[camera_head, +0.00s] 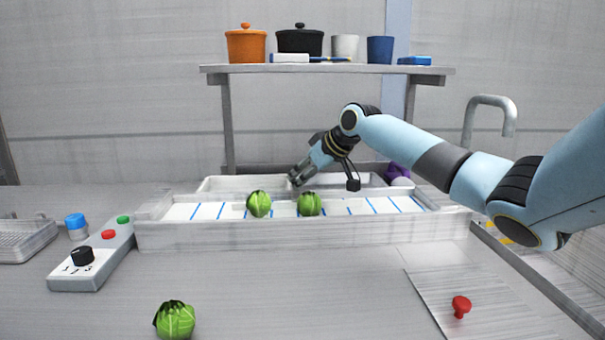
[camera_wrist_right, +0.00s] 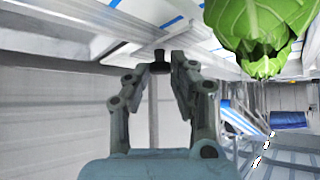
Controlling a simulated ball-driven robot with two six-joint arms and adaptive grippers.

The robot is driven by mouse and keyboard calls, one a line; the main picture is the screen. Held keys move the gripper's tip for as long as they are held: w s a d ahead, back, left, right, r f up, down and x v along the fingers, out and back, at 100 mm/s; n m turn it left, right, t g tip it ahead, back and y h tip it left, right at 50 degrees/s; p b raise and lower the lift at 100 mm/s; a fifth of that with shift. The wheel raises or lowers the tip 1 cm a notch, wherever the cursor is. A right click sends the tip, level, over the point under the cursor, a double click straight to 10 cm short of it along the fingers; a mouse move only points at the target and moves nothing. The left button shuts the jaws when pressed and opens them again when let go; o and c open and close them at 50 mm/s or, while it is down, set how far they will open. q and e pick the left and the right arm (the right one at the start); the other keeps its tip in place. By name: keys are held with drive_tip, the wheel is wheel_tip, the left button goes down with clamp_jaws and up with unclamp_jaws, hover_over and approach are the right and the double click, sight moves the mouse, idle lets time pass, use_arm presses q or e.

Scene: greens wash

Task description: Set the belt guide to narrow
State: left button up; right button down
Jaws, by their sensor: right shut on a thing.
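The white belt (camera_head: 180,211) with blue stripes runs across the middle of the head view behind a pale front wall (camera_head: 300,236). My right gripper (camera_head: 297,177) reaches over the belt to its far side. In the right wrist view, my right gripper (camera_wrist_right: 161,68) is shut on a small black knob (camera_wrist_right: 159,56), which shows between the fingertips. A pale rail (camera_wrist_right: 75,25) runs close by the knob; whether it is the belt guide, and its setting, I cannot tell. The knob is hidden in the head view. My left gripper is not in view.
Two green cabbages (camera_head: 259,204) (camera_head: 309,204) sit on the belt; one cabbage (camera_head: 175,320) is on the counter. A control box (camera_head: 75,278) stands at left. A red knob-like piece (camera_head: 461,306) lies on a board at right. A shelf (camera_head: 330,69) with pots is behind.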

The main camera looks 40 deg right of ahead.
drive_tip(key=c, duration=1.1)
unclamp_jaws()
drive_tip(key=shift+a+f, duration=0.1)
drive_tip(key=shift+a, duration=0.15)
drive_tip(key=shift+d, duration=0.1)
drive_tip(key=shift+s, duration=0.15)
drive_tip(key=v, duration=1.1)
drive_tip(key=shift+s+r, duration=0.2)
drive_tip(key=shift+r, duration=0.1)
